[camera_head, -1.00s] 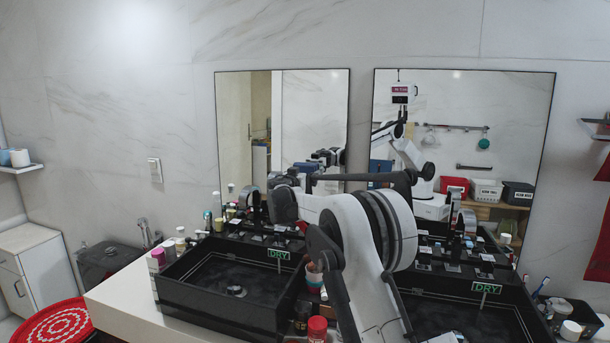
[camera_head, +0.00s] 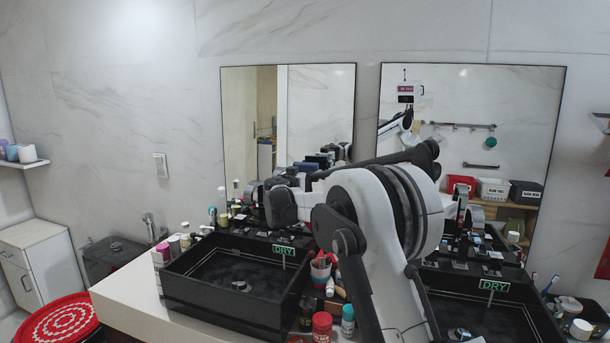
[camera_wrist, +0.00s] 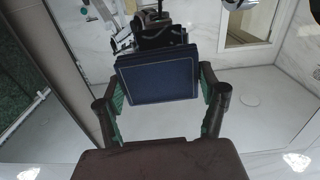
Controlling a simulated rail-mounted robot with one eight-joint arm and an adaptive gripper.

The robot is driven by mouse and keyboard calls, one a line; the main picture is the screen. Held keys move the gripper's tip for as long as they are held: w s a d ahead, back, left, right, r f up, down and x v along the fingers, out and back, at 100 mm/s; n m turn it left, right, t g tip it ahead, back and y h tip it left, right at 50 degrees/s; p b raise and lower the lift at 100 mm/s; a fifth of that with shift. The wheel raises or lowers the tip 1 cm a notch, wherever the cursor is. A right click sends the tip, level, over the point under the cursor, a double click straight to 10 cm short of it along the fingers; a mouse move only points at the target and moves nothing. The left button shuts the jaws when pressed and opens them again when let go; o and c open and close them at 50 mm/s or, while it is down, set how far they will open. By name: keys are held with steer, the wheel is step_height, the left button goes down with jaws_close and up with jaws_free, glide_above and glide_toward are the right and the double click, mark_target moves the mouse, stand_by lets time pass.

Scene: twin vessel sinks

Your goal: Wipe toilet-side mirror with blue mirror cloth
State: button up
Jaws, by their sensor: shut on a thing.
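The dark blue cloth (camera_wrist: 155,75) shows as a flat, folded pad in the wrist view, between the fingertips of my gripper (camera_wrist: 158,88). My gripper is shut on it, one green-padded finger at each side. The left mirror (camera_head: 250,110) is upright on the marble wall, above the left sink; my arm reaches towards its lower right corner. Blue shapes and my arm's reflection show low in that glass. Whether the cloth touches the glass I cannot tell. The right mirror (camera_head: 530,110) hangs beside it and reflects more of me and a shelf. My arm hides part of the counter.
Two black sinks, left (camera_head: 225,310) and right (camera_head: 490,320), carry green DRY signs. Bottles and a red-capped jar (camera_head: 322,325) crowd the counter between them and behind. A white cabinet (camera_head: 35,260) and a red patterned round item (camera_head: 58,322) stand at left.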

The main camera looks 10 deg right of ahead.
steer(key=shift+b+v, duration=0.35)
steer(key=shift+v, duration=1.15)
steer(key=shift+c, duration=0.2)
